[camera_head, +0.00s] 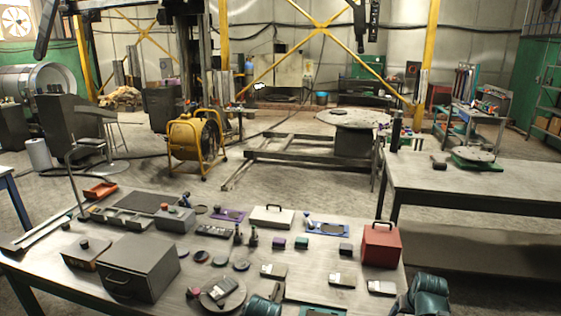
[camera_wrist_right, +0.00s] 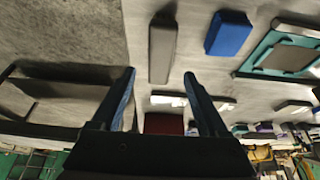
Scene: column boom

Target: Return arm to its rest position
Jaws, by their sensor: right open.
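My right gripper (camera_wrist_right: 158,85) shows in the right wrist view with its two dark fingers apart. There is clear space between the fingertips, and I see nothing held there. I cannot make out either gripper clearly in the head view. My left gripper is not recognisable in any view.
The near workbench (camera_head: 345,297) carries a grey box (camera_head: 130,268), a red toolbox (camera_head: 381,243), a white case (camera_head: 272,218) and many small items. A second table (camera_head: 470,187) stands at the right. A yellow fan (camera_head: 193,143) stands on the floor behind.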

